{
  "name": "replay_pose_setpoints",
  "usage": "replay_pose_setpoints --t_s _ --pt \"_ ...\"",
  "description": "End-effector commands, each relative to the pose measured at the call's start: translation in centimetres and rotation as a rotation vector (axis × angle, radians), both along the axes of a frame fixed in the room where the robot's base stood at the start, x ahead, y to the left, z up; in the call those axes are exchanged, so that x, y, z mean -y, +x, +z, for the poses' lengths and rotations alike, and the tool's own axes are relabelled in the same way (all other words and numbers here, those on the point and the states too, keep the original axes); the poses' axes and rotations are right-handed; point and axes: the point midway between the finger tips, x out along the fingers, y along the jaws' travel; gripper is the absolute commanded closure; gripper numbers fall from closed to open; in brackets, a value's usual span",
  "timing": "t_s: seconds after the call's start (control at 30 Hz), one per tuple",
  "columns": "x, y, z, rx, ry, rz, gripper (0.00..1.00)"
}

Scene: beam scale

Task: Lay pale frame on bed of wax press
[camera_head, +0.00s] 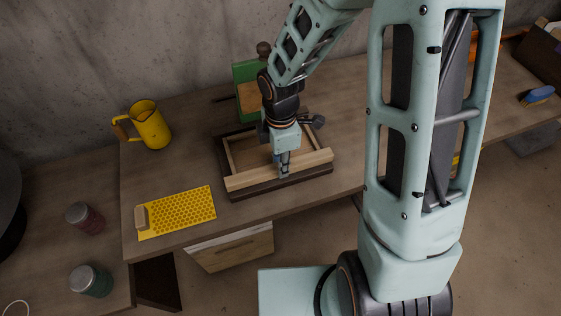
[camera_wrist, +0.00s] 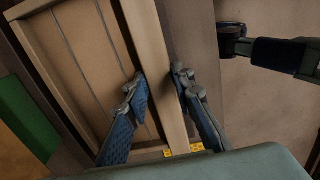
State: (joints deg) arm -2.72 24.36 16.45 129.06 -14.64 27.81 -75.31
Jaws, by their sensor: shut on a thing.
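The pale frame (camera_head: 245,181) is a light wooden rectangle lying about flat, with thin wires across its inside in the wrist view (camera_wrist: 150,50). It sits over a dark-rimmed tray (camera_head: 223,165); I cannot tell whether it touches the tray's floor. My gripper (camera_head: 283,172) points down at the frame's thick front bar. In the wrist view its two blue-padded fingers (camera_wrist: 163,103) are shut on that bar, one on each side. A green upright piece (camera_head: 243,72) with a wooden panel and a dark knob stands behind the tray. My arm hides part of the frame and tray.
A yellow honeycomb sheet (camera_head: 180,213) with a small tan block (camera_head: 141,217) lies left of the tray. A yellow jug (camera_head: 148,125) stands at the back left. Two lidded jars, one red (camera_head: 88,219) and one green (camera_head: 91,282), stand left. Bench is clear between jug and tray.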

Motion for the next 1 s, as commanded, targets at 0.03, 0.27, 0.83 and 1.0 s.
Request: replay_pose_setpoints --t_s 0.03,0.27,0.83,1.0 --pt "0.0 0.0 0.0 0.001 0.000 0.000 1.00" --pt "0.0 0.0 -0.3 0.001 0.000 0.000 1.00" --pt "0.0 0.0 -1.2 0.001 0.000 0.000 0.67" --pt "0.0 0.0 -1.2 0.000 0.000 0.000 0.57"
